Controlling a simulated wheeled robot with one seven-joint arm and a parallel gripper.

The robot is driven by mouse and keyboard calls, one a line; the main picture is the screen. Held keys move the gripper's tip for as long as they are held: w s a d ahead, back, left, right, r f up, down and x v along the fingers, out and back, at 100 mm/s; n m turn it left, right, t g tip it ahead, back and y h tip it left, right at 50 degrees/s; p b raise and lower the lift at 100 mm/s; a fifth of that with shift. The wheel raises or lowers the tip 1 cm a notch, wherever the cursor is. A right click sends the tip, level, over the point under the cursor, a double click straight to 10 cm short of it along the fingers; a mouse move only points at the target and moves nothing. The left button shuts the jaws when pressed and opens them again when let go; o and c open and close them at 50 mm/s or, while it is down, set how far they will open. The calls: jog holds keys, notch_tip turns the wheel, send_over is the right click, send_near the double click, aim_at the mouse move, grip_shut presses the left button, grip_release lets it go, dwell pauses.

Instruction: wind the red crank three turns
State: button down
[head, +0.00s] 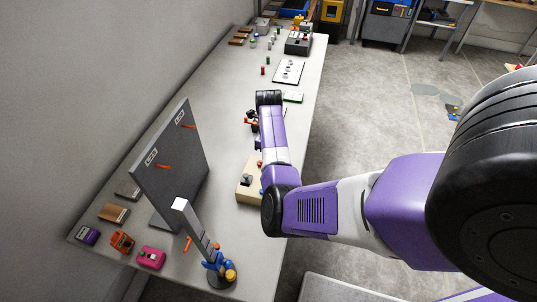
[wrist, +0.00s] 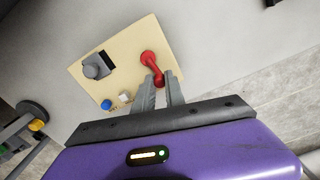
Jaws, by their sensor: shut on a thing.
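The red crank (wrist: 149,59) is on a beige board (wrist: 122,45) in the wrist view, near the board's right edge. Its arm slants from a rounded end down right to the handle end between my fingers. My gripper (wrist: 159,80) is shut on that handle end of the crank. In the head view the beige board (head: 246,192) lies on the table, partly covered by my arm.
The board also bears a grey knob-like block (wrist: 96,66), a blue button (wrist: 106,104) and a white cube (wrist: 125,96). A dark upright panel (head: 172,160) stands left of the board. A grey post (head: 196,228) stands near the table's front edge.

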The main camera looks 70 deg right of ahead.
jog(key=m, duration=0.2)
jog(key=a+m, duration=0.1)
jog(key=m, duration=0.2)
jog(key=shift+w+a+r+m, duration=0.1)
jog(key=shift+a+m, duration=0.2)
jog(key=m, duration=0.3)
jog(key=a+m+b, duration=0.1)
jog(key=m, duration=0.1)
jog(key=shift+w+a, duration=0.1)
jog(key=shift+w, duration=0.25)
jog(key=c, duration=1.4)
grip_release()
jog(key=shift+r+b, duration=0.85)
jog(key=shift+r, duration=3)
